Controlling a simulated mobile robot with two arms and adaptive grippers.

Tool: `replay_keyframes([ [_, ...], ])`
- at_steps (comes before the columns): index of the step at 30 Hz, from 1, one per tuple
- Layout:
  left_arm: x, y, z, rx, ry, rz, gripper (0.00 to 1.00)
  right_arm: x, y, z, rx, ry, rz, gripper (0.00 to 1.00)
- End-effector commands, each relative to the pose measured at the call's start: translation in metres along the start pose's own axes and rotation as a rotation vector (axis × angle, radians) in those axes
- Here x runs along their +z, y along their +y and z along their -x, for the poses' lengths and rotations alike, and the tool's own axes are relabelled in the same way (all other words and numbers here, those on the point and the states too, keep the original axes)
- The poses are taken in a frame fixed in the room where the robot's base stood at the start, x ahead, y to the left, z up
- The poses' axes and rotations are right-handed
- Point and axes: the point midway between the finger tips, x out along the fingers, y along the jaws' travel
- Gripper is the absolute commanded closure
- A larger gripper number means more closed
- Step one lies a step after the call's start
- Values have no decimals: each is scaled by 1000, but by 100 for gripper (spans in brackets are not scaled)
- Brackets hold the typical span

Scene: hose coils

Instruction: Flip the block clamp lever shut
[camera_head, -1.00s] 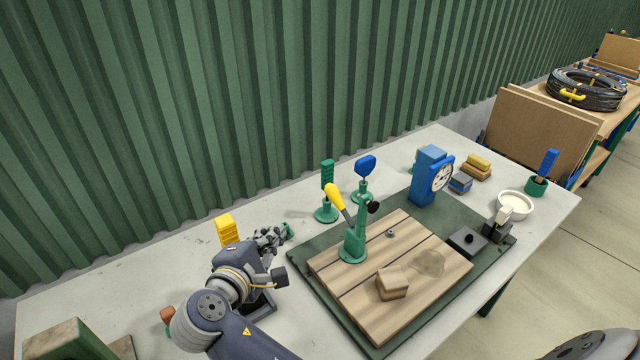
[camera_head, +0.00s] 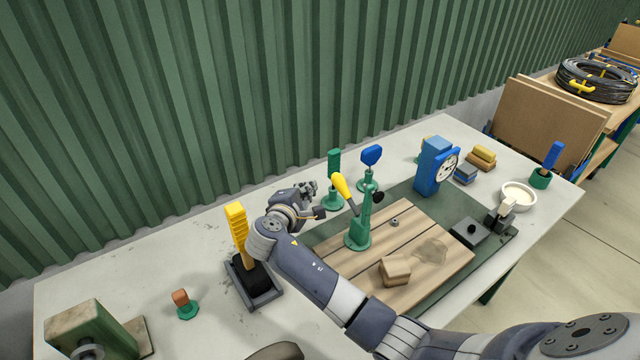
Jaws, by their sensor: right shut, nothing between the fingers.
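A green clamp (camera_head: 358,232) stands at the left back of a grooved wooden board (camera_head: 440,275). Its yellow-tipped lever (camera_head: 342,188) points up and tilts to the left. A small wooden block (camera_head: 395,271) sits on the board, in front of and right of the clamp, apart from it. My right gripper (camera_head: 309,187) is shut and empty, left of the yellow lever and apart from it. It is near the base of a green-handled clamp (camera_head: 334,172); I cannot tell whether they touch. My right forearm covers the board's front left. My left gripper is not in view.
A blue-handled clamp (camera_head: 371,160) stands behind the yellow lever. A blue dial gauge (camera_head: 434,165) and a white bowl (camera_head: 518,194) are farther right. A yellow-handled item in a dark tray (camera_head: 258,300) stands left of my wrist. The bench's back left is clear.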

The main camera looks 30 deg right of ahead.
Motion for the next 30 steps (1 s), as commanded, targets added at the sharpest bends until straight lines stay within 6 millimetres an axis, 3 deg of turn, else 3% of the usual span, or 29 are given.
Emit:
replay_keyframes([
  [4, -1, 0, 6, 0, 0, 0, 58, 4, 2, -22, 0, -1, 1, 100],
  [13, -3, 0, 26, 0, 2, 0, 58, 35, 2, -8, 1, 1, 1, 100],
  [30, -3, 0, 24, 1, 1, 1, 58, 41, 0, -9, 9, 0, -9, 100],
])
